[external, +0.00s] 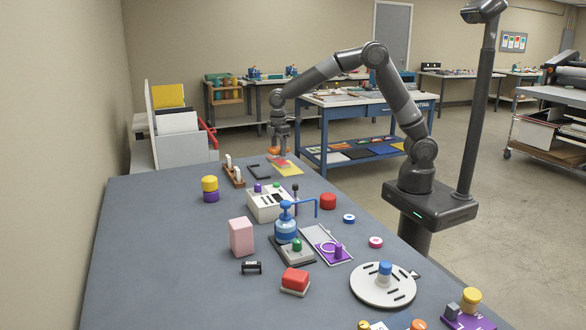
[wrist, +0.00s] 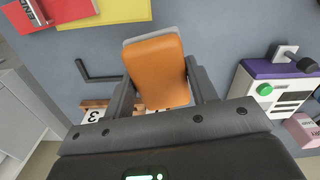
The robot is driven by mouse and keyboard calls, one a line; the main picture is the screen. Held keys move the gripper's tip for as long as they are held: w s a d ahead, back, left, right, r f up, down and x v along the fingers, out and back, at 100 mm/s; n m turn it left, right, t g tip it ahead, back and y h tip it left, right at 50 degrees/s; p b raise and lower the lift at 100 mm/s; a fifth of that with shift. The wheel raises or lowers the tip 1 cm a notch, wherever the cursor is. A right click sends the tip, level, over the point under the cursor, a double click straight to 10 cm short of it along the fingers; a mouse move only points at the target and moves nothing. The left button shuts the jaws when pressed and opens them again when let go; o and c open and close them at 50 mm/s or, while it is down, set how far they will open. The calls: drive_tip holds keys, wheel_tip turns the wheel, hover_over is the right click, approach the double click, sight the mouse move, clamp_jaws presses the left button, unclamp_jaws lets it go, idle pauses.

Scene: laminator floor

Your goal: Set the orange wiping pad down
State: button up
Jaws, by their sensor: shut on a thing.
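The orange wiping pad (wrist: 157,68) is between the two fingers of my gripper (wrist: 160,82) in the wrist view, with a grey layer showing at its far edge. In the external view my gripper (external: 279,138) points down over the far end of the grey table, and the orange pad (external: 278,151) shows small at its tips. The pad appears to be held above the table. My gripper is shut on it. Its underside is hidden.
A dark L-shaped bracket (wrist: 92,73) lies left of the pad. Yellow (wrist: 112,12) and red (wrist: 42,12) sheets lie beyond. A wooden rack with number tags (wrist: 93,115) is partly hidden. A white box with a green button (wrist: 264,89) stands right.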

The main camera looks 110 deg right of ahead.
drive_tip(key=w+a+f, duration=0.2)
drive_tip(key=w, duration=0.1)
drive_tip(key=w+a+f, duration=0.2)
drive_tip(key=a, duration=0.1)
drive_tip(key=w+a+f, duration=0.3)
drive_tip(key=shift+w, duration=0.35)
wheel_tip(320, 180, down, 3)
drive_tip(key=shift+d+r, duration=0.1)
drive_tip(key=shift+r, duration=0.1)
drive_tip(key=shift+f, duration=0.5)
drive_tip(key=shift+f, duration=0.15)
drive_tip(key=o, duration=1)
